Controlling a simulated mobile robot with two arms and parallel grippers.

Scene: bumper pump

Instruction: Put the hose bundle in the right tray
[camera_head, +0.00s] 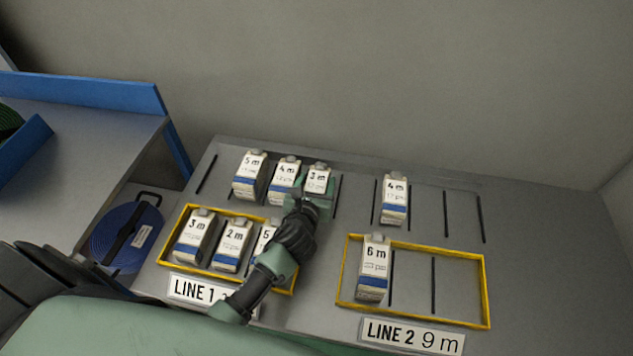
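White and blue packs marked in metres stand on the grey sloped board. In the back row are a 5 m pack (249,176), a 4 m pack (285,176), a 3 m pack (317,178) and, farther right, another 4 m pack (394,198). The yellow-framed right tray (487,290), labelled LINE 2 9 m, holds a 6 m pack (374,265) at its left end. My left gripper (312,204) is at the 3 m pack in the back row, its fingers low beside it. Whether they close on it is unclear. My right gripper is not in view.
The yellow-framed left tray (164,250), labelled LINE 1, holds 3 m, 2 m and 5 m packs; my arm partly covers it. A blue coil (125,238) lies at left. The middle and right of the right tray are free, with dark slots.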

